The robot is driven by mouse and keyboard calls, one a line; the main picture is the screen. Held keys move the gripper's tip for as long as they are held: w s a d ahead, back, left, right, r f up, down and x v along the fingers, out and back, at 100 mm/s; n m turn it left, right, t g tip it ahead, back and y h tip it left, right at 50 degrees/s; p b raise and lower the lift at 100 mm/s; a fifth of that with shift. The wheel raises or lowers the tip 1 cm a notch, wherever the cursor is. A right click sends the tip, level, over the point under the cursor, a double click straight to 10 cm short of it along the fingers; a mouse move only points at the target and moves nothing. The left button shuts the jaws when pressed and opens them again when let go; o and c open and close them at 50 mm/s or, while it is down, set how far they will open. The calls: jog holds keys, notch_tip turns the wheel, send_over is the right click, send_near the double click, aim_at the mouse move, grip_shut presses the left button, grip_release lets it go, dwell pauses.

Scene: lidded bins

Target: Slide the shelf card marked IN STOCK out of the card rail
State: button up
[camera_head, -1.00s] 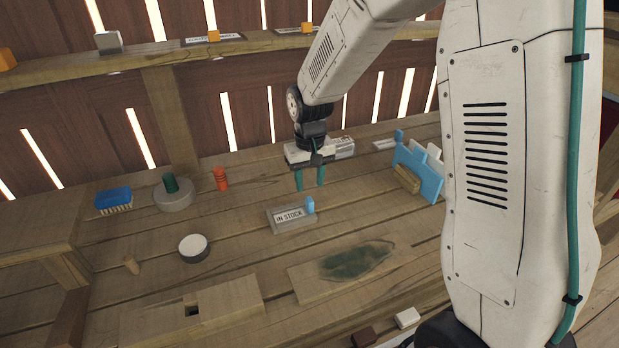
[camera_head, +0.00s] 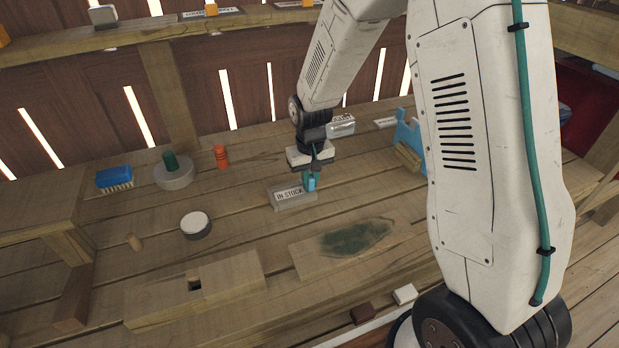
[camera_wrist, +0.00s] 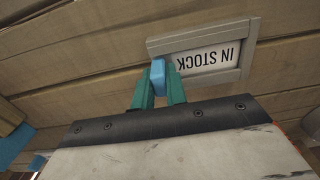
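The IN STOCK card (camera_wrist: 208,60) is white with dark letters and lies in the grey card rail (camera_wrist: 252,45); in the wrist view its letters are upside down. The head view also shows the card (camera_head: 289,194) in the rail (camera_head: 293,206) on the bench. A blue tab (camera_wrist: 158,72) stands at the card's end, on the right in the head view. My gripper (camera_wrist: 159,80) has its two teal fingers on either side of the tab, apparently touching it. In the head view my gripper (camera_head: 311,181) is down at the rail's right end.
A board with a dark green patch (camera_head: 355,238) lies in front. A blue rack (camera_head: 410,140) stands behind right. Bare planks lie just right of the rail.

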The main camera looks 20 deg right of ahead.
grip_shut()
jog(key=shift+d, duration=2.5)
jog(key=shift+d, duration=2.5)
jog(key=shift+d, duration=0.1)
jog(key=shift+d, duration=1)
notch_tip(320, 180, up, 6)
